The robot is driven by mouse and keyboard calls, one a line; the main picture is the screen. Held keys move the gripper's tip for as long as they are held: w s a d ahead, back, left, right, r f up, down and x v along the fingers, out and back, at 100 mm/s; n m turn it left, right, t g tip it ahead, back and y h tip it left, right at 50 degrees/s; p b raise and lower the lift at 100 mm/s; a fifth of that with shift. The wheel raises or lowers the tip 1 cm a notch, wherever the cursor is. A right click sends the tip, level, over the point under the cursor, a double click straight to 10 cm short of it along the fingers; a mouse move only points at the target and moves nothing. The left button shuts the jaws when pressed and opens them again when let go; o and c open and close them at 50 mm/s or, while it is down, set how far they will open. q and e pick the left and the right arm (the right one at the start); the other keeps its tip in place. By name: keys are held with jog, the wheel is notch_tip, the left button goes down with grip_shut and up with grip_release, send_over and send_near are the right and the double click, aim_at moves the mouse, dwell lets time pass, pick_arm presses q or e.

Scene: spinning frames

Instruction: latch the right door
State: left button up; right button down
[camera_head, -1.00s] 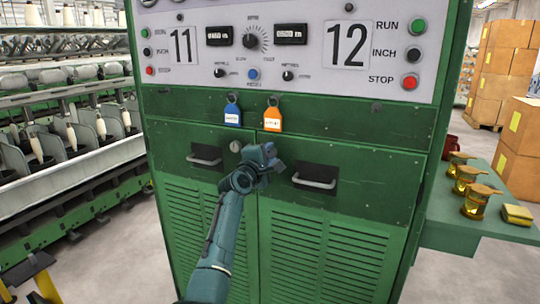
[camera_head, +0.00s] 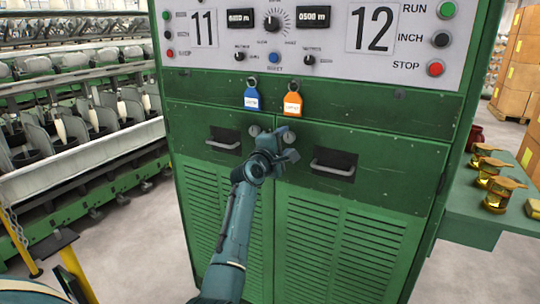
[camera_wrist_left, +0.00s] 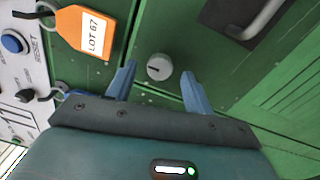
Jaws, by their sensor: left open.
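The right door (camera_head: 350,195) of the green cabinet has a recessed handle (camera_head: 333,168); its leaf looks closed against the left door. A round grey slotted latch knob (camera_wrist_left: 159,67) sits on the right door beside the seam. In the wrist view its slot runs roughly across the picture. My left gripper (camera_head: 283,146) is at this knob, mostly covering it in the head view. In the wrist view its two blue fingers (camera_wrist_left: 158,82) are open, one on each side of the knob; I cannot tell whether they touch it. My right gripper is not in view.
A blue tag (camera_head: 252,98) and an orange tag (camera_head: 292,104) hang just above the doors. The left door (camera_head: 215,190) has its own knob (camera_head: 255,130). A green side shelf (camera_head: 480,215) holds brass pieces at the right. Spinning frames (camera_head: 75,110) stand at the left.

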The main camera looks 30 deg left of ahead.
pick_arm(q)
jog(key=s, duration=1)
jog(key=shift+s+f+b, duration=0.2)
jog(key=shift+s+b, duration=0.05)
jog(key=shift+b, duration=0.1)
jog(key=shift+d, duration=0.1)
jog(key=s+d+f+m+g, duration=0.2)
jog(key=s+d+f+m, duration=0.15)
jog(key=f, duration=0.45)
jog(key=s+d+f+m+g+h, duration=0.1)
jog(key=s+d+f+m, duration=0.2)
jog(key=s+f+m, duration=0.3)
jog(key=s+d+f+m+g, duration=0.2)
jog(key=s+d+f+m, duration=0.15)
jog(key=f, duration=0.55)
jog(key=s+d+f+m+g+h, duration=0.1)
jog(key=s+d+f+m, duration=0.3)
jog(key=s, duration=0.5)
jog(key=s+d+f+m+g+h, duration=0.1)
jog(key=s+d+f+m+g, duration=0.1)
jog(key=s+d+f+m, duration=0.3)
jog(key=s+f+m, duration=0.1)
jog(key=s, duration=0.3)
jog(key=shift+s+f+h, duration=0.3)
jog(key=shift+h, duration=0.1)
